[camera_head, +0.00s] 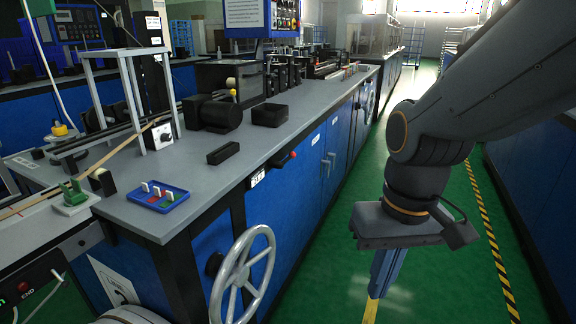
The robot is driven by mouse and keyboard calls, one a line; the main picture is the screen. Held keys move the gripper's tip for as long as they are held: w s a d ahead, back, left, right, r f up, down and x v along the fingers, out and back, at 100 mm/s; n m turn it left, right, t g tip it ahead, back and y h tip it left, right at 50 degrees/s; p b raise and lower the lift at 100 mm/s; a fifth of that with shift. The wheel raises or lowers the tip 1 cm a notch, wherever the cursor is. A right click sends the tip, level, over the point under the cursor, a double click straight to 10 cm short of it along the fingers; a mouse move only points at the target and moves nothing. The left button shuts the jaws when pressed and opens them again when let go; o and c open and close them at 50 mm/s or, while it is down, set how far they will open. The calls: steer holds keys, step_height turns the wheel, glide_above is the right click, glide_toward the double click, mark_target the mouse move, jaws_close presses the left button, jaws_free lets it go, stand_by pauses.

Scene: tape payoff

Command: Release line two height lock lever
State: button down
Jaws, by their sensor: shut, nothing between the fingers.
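A short lever with a red knob (292,154) sticks out from the front edge of the grey-topped blue bench, beside a small white label (257,178). It may be the height lock lever, but the label is too small to read. A large silver handwheel (243,276) stands on the bench front below it. My gripper (377,290) hangs over the green aisle floor, right of the lever and handwheel and clear of both. It points down with its fingers together and is empty. Its lowest part is near the bottom edge of the picture.
On the bench top (180,212) are a blue tray (159,198) with small colored pieces, a black block (223,153) and black machine parts. The green aisle (312,262) between the bench and the striped floor line (490,240) is free. Blue cabinets line the right.

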steer(key=w+a+f+m+g+y, duration=0.1)
steer(key=w+a+m+g+y, duration=0.1)
steer(key=w+a+m+y, duration=0.65)
steer(key=w+a+f+m+g+y, duration=0.1)
steer(key=w+a+m+y, duration=0.35)
steer(key=w, duration=0.65)
steer(key=w+d+f+m+t+y, duration=0.2)
steer(key=w+d+m+t, duration=0.1)
steer(key=w, duration=0.4)
steer(key=w+d+f+m+t+y, duration=0.2)
steer(key=w+d+m+t, duration=0.1)
steer(key=w, duration=0.4)
steer(key=w+d+f+m+t+y+p, duration=0.1)
steer(key=w+d+f+m+t, duration=0.2)
steer(key=w+m+t, duration=0.1)
steer(key=w+m, duration=0.1)
steer(key=w, duration=0.1)
steer(key=shift+w+d+m+y, duration=0.25)
steer(key=shift+w+m+y, duration=0.15)
